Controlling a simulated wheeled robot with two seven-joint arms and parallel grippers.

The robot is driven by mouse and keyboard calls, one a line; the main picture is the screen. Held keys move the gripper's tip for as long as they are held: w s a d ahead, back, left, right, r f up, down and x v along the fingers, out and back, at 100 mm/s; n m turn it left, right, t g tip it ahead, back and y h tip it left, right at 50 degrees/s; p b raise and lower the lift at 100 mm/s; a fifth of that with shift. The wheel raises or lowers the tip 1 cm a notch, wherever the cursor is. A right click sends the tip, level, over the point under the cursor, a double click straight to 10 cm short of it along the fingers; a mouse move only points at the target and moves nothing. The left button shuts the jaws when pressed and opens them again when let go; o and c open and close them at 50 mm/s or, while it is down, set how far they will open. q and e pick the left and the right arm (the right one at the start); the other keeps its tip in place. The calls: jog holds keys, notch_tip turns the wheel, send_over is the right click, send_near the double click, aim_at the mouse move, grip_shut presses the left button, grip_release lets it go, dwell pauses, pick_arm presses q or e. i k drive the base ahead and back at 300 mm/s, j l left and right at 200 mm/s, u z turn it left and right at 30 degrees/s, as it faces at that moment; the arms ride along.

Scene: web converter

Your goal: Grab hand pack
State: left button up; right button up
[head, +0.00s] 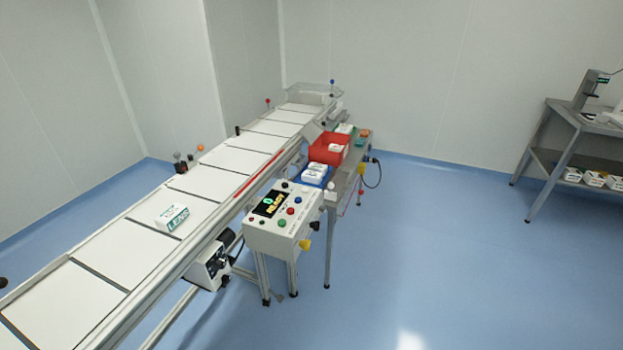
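A small white pack with green lettering (173,219) lies flat on the white segmented conveyor (205,181), towards its near half. It is the only pack I see on the belt; whether it is the hand pack I cannot tell. More white packs sit in a blue bin (313,182) and a red bin (329,148) on a narrow side table (345,183) right of the conveyor. Neither of my grippers shows in the head view.
A control box (284,222) with a lit display and coloured buttons stands on legs beside the conveyor. A grey workbench (567,129) with white packs on its lower shelf stands far right. The blue floor between is clear. Pale walls close the left and back.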

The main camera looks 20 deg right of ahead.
aim_at(309, 177)
jog(key=i+l+u, duration=0.1)
jog(key=u, duration=0.2)
jog(key=l+u, duration=0.3)
jog(key=i+l+u, duration=0.1)
jog(key=l, duration=0.45)
jog(key=i+l+u, duration=0.15)
jog(key=l, duration=0.45)
jog(key=i+l+u, duration=0.1)
jog(key=l, duration=0.5)
jog(key=i+l+u, duration=0.15)
jog(key=l, duration=0.5)
jog(key=i+l+u, duration=0.1)
jog(key=l, duration=1.15)
jog(key=i+l, duration=0.15)
jog(key=l, duration=1.2)
jog(key=i, duration=0.05)
